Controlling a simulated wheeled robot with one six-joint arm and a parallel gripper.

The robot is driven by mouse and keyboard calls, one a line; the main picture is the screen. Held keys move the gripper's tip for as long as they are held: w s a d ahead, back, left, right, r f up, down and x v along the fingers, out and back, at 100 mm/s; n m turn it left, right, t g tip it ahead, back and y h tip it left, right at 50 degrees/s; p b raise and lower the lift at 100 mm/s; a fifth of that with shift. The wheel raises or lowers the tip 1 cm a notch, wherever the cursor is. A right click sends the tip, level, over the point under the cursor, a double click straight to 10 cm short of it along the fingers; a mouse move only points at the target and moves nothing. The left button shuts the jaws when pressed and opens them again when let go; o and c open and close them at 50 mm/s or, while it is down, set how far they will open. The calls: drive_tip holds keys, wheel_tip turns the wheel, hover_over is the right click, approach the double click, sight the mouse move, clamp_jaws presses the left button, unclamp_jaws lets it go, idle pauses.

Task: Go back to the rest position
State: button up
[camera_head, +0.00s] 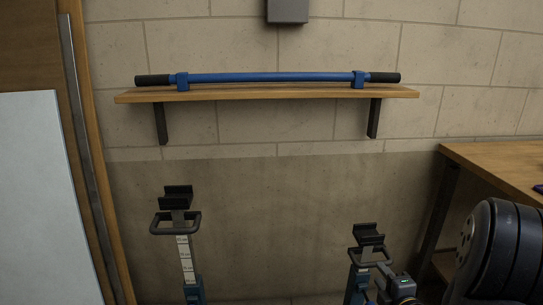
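Part of my arm, a dark rounded joint with a blue band, fills the lower right corner. My gripper (384,285) seems to be the small grey and dark part at the bottom edge, beside the right stand; its fingers are too small and dark to read. A blue tube (265,77) with black ends lies level on two blue holders on a wooden wall shelf (220,93), well away from my arm. The left stand (180,225) has an empty black cradle on top. The right stand (367,240) has an empty cradle too, its lower part partly hidden.
A wooden table (492,165) stands at the right, with a small purple thing at its edge. A pale panel (45,200) and a wooden frame with a metal strip are at the left. A grey box (287,11) hangs above the shelf. Space between the stands is clear.

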sight(373, 263)
drive_tip(key=b+x, duration=0.1)
drive_tip(key=x, duration=0.4)
drive_tip(key=shift+w+f, duration=0.1)
drive_tip(key=shift+w, duration=0.15)
drive_tip(key=shift+w+r+p, duration=0.1)
drive_tip(key=shift+r+p, duration=0.4)
drive_tip(key=shift+p, duration=0.15)
drive_tip(key=shift+r+p, duration=0.4)
drive_tip(key=shift+p, duration=0.2)
drive_tip(key=shift+r, duration=0.1)
